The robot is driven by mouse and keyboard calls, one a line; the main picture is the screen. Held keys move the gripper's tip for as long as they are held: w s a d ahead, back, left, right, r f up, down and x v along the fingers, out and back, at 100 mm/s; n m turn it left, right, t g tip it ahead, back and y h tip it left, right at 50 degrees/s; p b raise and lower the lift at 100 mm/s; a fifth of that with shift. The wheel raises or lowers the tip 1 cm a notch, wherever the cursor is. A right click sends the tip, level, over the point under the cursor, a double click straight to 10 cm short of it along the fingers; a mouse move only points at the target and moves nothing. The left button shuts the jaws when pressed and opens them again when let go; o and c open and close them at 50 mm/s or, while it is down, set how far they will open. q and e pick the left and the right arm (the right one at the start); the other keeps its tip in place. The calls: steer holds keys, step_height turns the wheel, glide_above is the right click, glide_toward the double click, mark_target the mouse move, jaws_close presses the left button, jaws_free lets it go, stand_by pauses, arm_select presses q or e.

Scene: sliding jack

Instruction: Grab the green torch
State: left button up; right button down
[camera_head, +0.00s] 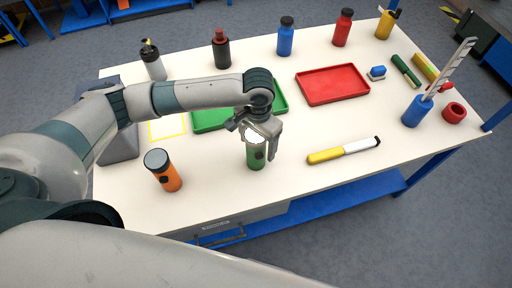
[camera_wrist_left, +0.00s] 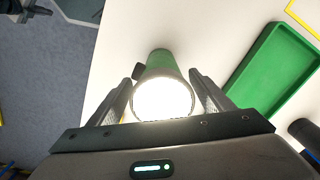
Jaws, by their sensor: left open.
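The green torch (camera_head: 255,158) stands upright on the white table near its front edge, with its lit white lens facing up. In the left wrist view the torch (camera_wrist_left: 160,68) sits between the two fingers, its bright lens toward the camera. My left gripper (camera_head: 260,138) is open, right over the torch's top, with a finger on each side. In the wrist view the fingers (camera_wrist_left: 163,92) show gaps on both sides of the torch. My right gripper is not in view.
An orange torch (camera_head: 163,171) stands to the left. A yellow and white marker-like stick (camera_head: 343,150) lies to the right. A green tray (camera_head: 206,121) and a red tray (camera_head: 332,86) lie behind. Several bottles line the back; a blue cup (camera_head: 416,111) stands at right.

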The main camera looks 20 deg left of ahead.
arm_select(q)
steer(key=shift+a+f+p, duration=0.15)
steer(key=shift+f+p, duration=0.55)
steer(key=shift+f, duration=1.35)
